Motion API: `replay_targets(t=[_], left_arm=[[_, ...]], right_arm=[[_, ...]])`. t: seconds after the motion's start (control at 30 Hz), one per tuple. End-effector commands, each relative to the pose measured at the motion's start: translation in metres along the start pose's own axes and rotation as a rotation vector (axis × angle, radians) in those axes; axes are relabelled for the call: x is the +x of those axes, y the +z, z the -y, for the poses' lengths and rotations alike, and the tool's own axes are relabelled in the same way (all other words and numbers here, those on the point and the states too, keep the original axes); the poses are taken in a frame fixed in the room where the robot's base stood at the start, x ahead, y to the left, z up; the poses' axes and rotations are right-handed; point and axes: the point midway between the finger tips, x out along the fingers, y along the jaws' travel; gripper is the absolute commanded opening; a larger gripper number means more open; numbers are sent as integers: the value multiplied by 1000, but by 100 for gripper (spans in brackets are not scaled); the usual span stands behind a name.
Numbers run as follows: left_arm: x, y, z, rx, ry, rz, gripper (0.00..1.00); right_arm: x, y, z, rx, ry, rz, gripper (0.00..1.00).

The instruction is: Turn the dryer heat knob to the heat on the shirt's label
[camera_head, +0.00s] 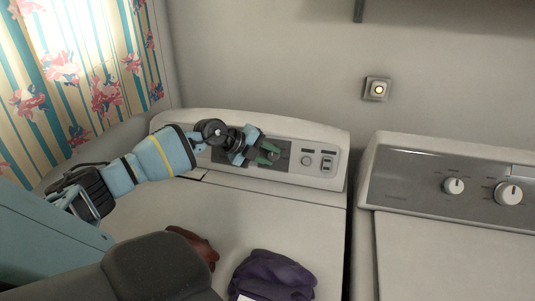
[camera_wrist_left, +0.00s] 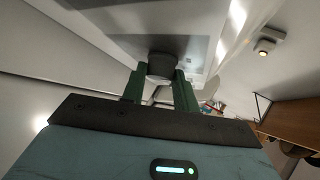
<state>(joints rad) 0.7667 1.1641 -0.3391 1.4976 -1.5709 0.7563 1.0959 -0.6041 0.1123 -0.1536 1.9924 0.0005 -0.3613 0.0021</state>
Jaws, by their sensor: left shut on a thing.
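My left gripper (camera_head: 265,152) reaches across the left white machine (camera_head: 320,222) to its control panel (camera_head: 326,152). In the left wrist view, its green fingers (camera_wrist_left: 160,88) are shut on a dark round knob (camera_wrist_left: 162,66), one finger on each side. In the head view the fingers and wrist hide most of this knob, so its pointer and heat marks cannot be read. A purple folded garment (camera_head: 272,275) lies on the machine's top, with a white label (camera_head: 244,297) at its lower edge, cut off and unreadable. My right gripper is not in view.
A red-brown cloth (camera_head: 196,246) lies left of the purple garment. A second machine (camera_head: 455,250) with white knobs stands at the right, across a narrow gap. A lit wall switch (camera_head: 377,89) is above. A striped floral curtain (camera_head: 85,75) hangs at the left.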

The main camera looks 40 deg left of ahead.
Motion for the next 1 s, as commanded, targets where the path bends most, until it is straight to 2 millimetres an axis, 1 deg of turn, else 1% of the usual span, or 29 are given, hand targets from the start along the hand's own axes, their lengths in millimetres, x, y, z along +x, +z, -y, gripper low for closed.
replay_targets(t=[0.53, 0.57, 0.7, 1.0], left_arm=[[0, 0, 0, -18, -17, -3, 7], [0, 0, 0, -18, -17, -3, 34], [0, 0, 0, -17, -17, -3, 51], [-1, 0, 0, -16, -17, -1, 51]], right_arm=[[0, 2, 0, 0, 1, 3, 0], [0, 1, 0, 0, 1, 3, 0], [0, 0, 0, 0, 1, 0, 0], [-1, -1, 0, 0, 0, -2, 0]])
